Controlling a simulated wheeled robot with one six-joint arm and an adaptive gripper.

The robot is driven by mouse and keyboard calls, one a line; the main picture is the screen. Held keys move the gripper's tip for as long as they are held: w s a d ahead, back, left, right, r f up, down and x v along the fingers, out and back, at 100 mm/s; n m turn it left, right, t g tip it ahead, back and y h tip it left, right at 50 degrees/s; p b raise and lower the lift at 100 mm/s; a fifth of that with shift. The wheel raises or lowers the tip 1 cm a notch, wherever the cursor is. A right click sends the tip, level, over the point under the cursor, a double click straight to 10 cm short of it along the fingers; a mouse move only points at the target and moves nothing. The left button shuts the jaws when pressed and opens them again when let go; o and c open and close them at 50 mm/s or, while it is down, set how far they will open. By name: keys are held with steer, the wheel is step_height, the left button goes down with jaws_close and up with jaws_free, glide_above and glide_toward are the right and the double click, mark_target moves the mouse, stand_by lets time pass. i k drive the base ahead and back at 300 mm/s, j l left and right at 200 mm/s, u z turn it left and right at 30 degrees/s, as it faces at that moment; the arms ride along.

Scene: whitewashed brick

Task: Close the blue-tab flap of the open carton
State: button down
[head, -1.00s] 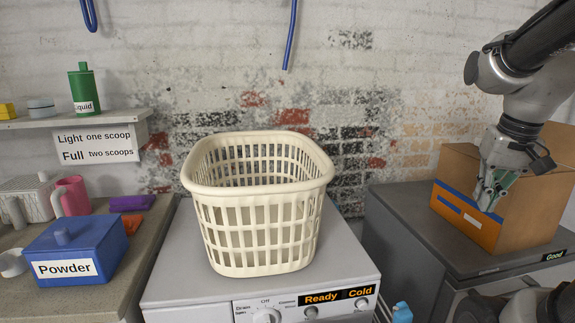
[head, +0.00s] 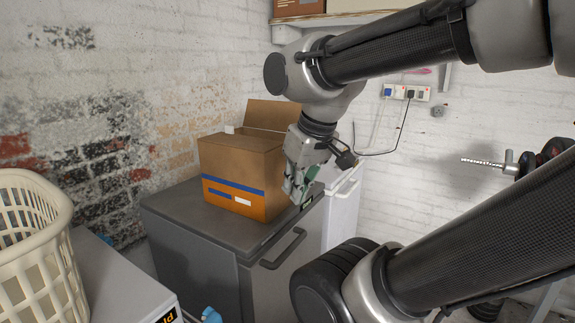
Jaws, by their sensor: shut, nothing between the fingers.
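The brown carton (head: 235,160) stands on the grey cabinet top in the head view. Its front has a blue stripe, an orange lower band and blue and white labels. One brown flap (head: 275,114) stands raised at its back right. A small white tab (head: 229,129) shows at the back left of its top edge. No blue tab can be made out, and the carton's inside is hidden. My gripper (head: 299,196) is shut and empty, pointing down just right of the carton's front right corner. I cannot tell whether it touches the carton.
The grey cabinet (head: 185,207) has bare top left of the carton and a handle (head: 284,247) on its front. A cream basket (head: 40,250) stands at left on a white appliance (head: 120,285). A wall socket (head: 405,93) with a cable is behind my arm.

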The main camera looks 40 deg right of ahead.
mark_target(270, 115)
steer(key=z, duration=0.65)
steer(key=i+l+z, duration=0.1)
steer(key=l, duration=0.2)
steer(key=i+l, duration=0.45)
steer(key=i, duration=0.25)
steer(key=l+z, duration=0.05)
